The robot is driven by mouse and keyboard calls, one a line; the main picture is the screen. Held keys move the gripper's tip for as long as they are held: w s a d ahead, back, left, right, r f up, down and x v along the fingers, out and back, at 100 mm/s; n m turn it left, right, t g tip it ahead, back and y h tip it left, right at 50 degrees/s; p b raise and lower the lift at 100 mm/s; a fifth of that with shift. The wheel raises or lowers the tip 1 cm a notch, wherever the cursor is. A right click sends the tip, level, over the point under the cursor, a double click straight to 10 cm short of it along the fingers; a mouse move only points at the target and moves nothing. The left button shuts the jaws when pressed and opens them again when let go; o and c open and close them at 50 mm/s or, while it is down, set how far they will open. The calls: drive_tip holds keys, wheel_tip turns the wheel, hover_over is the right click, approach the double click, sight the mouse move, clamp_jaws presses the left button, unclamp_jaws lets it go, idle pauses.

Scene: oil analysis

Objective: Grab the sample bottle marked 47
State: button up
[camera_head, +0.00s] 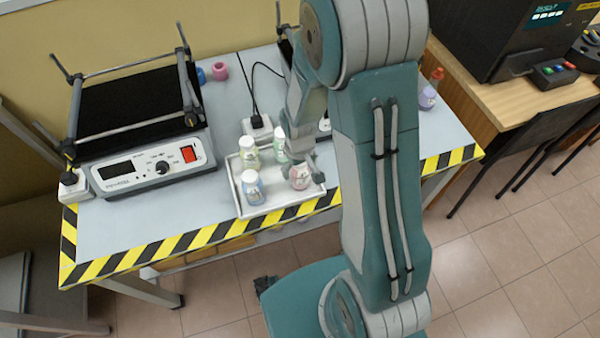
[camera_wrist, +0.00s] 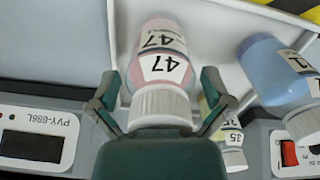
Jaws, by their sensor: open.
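The sample bottle marked 47 (camera_wrist: 160,55) is pink with a white ribbed cap and fills the middle of the wrist view. In the head view this pink bottle (camera_head: 300,178) stands at the right front of a white tray (camera_head: 282,212). My gripper (camera_wrist: 160,80) is open, with one dark green finger on each side of the bottle. A gap shows on the right; contact on the left is hard to judge. In the head view my gripper (camera_head: 301,158) is just above and behind the pink bottle, partly hidden by my arm.
A blue bottle (camera_head: 253,189), a yellowish bottle (camera_head: 249,153) and a green bottle (camera_head: 281,146) share the tray. A hotplate-like device (camera_head: 150,165) with a rod frame stands left. A purple bottle (camera_head: 427,98) stands at the right of the table (camera_head: 190,213).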

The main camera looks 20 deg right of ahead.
drive_tip(key=shift+a, duration=0.1)
drive_tip(key=c, duration=1.1)
drive_tip(key=shift+r, duration=0.15)
